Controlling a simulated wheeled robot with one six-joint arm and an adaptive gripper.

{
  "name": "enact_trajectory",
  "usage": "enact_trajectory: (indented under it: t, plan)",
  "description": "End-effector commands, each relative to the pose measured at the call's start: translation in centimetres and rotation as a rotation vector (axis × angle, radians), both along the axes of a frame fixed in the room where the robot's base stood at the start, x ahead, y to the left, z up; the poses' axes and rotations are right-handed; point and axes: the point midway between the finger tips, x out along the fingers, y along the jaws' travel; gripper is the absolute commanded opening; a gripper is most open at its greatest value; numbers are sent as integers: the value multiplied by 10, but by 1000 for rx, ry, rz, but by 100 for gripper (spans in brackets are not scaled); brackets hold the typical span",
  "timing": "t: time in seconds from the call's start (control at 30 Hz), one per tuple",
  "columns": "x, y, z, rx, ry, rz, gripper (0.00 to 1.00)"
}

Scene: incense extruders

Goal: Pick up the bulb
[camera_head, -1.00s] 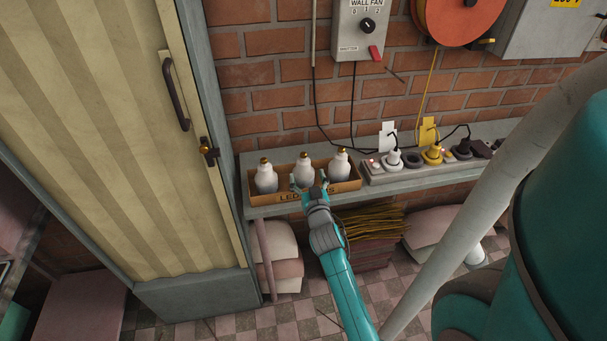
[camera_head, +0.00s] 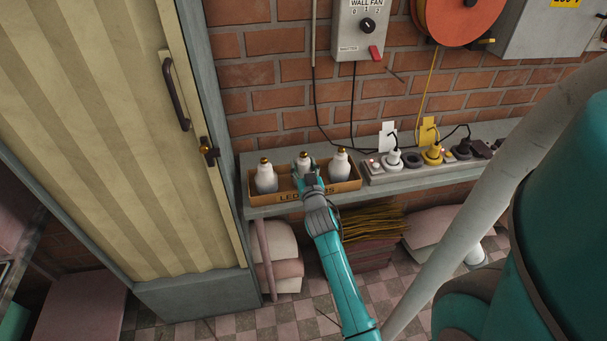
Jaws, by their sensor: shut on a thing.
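Three white bulbs with brass caps stand upright in a cardboard box (camera_head: 348,186) labelled LED on the grey shelf. My gripper (camera_head: 305,170) is shut on the middle bulb (camera_head: 304,159), its fingers on either side of the white body. The middle bulb's lower part is hidden behind my gripper. The left bulb (camera_head: 265,178) and the right bulb (camera_head: 340,166) stand apart from my gripper. I cannot tell whether the middle bulb still touches the box floor.
A power strip (camera_head: 378,179) with several plugs lies on the shelf (camera_head: 258,211) right of the box. A wall fan control (camera_head: 360,32) hangs above with cables running down. A door with a handle (camera_head: 175,92) is at left. Sacks and bundled sticks (camera_head: 365,222) lie below the shelf.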

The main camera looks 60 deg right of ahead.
Motion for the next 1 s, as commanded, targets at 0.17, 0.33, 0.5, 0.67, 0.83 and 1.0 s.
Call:
enact_trajectory:
  t: [0.17, 0.33, 0.5, 0.67, 0.83, 1.0]
  plan:
    - [0, 0, -2, 4, 3, 0, 27]
    - [0, 0, 4, 4, 0, -1, 20]
    - [0, 0, 31, 1, -3, 0, 12]
    - [0, 0, 62, 0, -3, 0, 12]
    - [0, 0, 87, 0, -1, 0, 12]
    - [0, 0, 97, 2, 1, 0, 12]
